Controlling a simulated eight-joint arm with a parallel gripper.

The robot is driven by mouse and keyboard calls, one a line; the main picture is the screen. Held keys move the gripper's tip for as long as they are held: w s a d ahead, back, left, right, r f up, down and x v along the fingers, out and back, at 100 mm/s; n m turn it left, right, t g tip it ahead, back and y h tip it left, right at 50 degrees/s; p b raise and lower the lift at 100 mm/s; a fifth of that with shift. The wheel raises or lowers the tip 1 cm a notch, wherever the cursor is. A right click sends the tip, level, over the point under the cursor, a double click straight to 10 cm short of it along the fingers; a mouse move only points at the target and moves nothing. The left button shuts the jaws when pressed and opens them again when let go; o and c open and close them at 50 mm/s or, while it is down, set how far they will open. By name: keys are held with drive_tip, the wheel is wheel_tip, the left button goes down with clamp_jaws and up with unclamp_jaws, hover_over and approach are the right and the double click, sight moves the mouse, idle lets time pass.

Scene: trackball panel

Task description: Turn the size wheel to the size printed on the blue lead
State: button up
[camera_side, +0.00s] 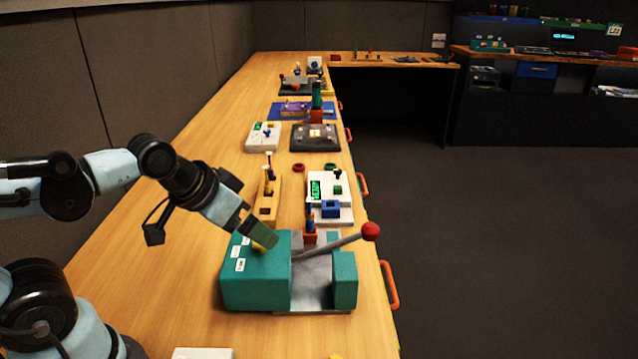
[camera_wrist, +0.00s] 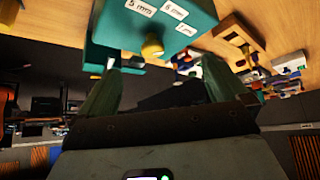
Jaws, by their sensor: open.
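A teal machine (camera_side: 258,290) stands on the near bench, with white size labels (camera_side: 240,265) on its top. In the wrist view the labels (camera_wrist: 140,8) include "5 mm" and "6 mm". A yellow knob (camera_wrist: 152,46), apparently the size wheel, sits beside the labels. My gripper (camera_side: 262,236) is angled down over the machine's top at the knob. In the wrist view my open gripper (camera_wrist: 158,66) has its fingers on either side of the knob, apart from it. I cannot pick out the blue lead or its print with certainty.
A grey lever with a red ball (camera_side: 371,231) reaches right from the machine. Behind it are a slim blue piece on an orange base (camera_side: 310,238), a white panel with a blue block (camera_side: 331,209) and a wooden holder (camera_side: 266,208). The bench's left side is clear.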

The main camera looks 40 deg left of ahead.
idle(0.4)
drive_tip(key=shift+r, duration=0.3)
drive_tip(key=c, duration=0.4)
drive_tip(key=s+r+g, duration=0.1)
drive_tip(key=r, duration=0.1)
drive_tip(key=s+r+m, duration=0.1)
drive_tip(key=r, duration=0.2)
drive_tip(key=s+r+m+g, duration=0.1)
drive_tip(key=r, duration=0.1)
drive_tip(key=shift+s+a+r+g+h, duration=0.1)
drive_tip(key=shift+a+r+g+h, duration=0.05)
drive_tip(key=shift+r+g+h, duration=0.2)
drive_tip(key=c, duration=0.4)
drive_tip(key=shift+x, duration=6.05)
drive_tip(key=c, duration=1.1)
